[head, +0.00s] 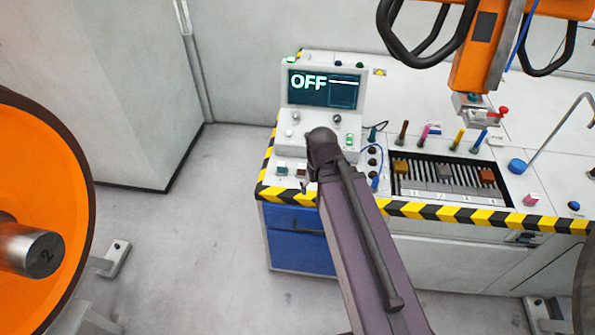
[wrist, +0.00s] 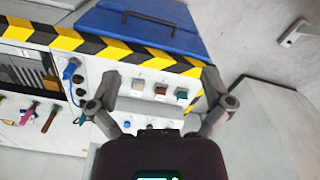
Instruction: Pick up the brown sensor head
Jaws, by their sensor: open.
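Several brown things are in the head view, and I cannot tell for sure which is the sensor head. A small brown block (head: 301,171) sits on the console's left end, beside a teal block (head: 283,170). In the wrist view the brown block (wrist: 160,92) lies between a white block (wrist: 138,87) and a teal one. A slim brown upright piece (head: 403,132) stands behind the slotted rack.
A screen reading OFF (head: 324,88) stands behind the blocks. An orange gantry head (head: 476,55) hangs over the slotted rack (head: 445,185). A blue drawer (head: 297,236) is below the striped console edge. An orange wheel (head: 45,185) is at left, with clear floor between.

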